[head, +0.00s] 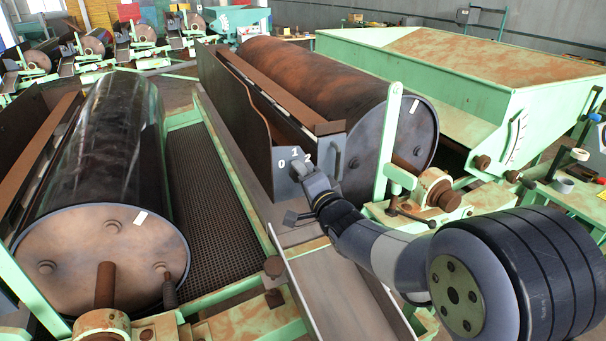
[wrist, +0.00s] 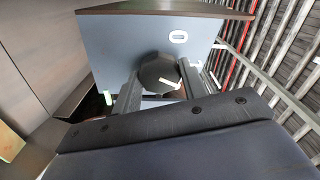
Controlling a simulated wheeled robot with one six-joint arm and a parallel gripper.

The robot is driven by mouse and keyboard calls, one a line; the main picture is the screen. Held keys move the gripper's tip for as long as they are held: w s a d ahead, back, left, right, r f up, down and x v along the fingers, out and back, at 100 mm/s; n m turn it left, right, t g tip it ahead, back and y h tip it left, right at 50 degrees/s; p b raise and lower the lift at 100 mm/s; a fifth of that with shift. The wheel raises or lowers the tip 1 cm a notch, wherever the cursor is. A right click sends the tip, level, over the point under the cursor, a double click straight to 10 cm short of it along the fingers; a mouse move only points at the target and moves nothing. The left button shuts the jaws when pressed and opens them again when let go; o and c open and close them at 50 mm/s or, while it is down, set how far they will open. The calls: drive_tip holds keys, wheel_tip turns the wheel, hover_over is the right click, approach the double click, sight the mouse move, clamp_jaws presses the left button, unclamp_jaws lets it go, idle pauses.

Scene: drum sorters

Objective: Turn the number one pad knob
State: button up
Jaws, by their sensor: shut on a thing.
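The pad knob (wrist: 158,70) is a dark, many-sided knob with a pale pointer mark on its right side. It sits on a grey panel (wrist: 120,45), which also shows in the head view (head: 283,178) with the figures 0, 1 and 2 along its top. In the wrist view a white 0 shows at the panel's upper right. My gripper (wrist: 160,76) is shut on the knob, one finger on each side. In the head view my gripper (head: 302,172) reaches the panel and hides the knob.
A large rusty drum (head: 320,80) stands behind the panel, and a dark drum (head: 100,150) lies to the left. A sloping metal chute (head: 335,290) lies below.

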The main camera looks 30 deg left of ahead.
drive_tip(key=shift+f+m+p, duration=0.1)
drive_tip(key=shift+m+p, duration=0.6)
drive_tip(key=shift+m, duration=2.8)
drive_tip(key=o, duration=1)
drive_tip(key=shift+d, duration=0.1)
drive_tip(key=b+v, duration=0.2)
drive_tip(key=v, duration=0.8)
drive_tip(key=shift+s+d+b, duration=0.2)
drive_tip(key=shift+d+b, duration=0.1)
drive_tip(key=shift+b, duration=0.05)
drive_tip(key=shift+a, duration=0.1)
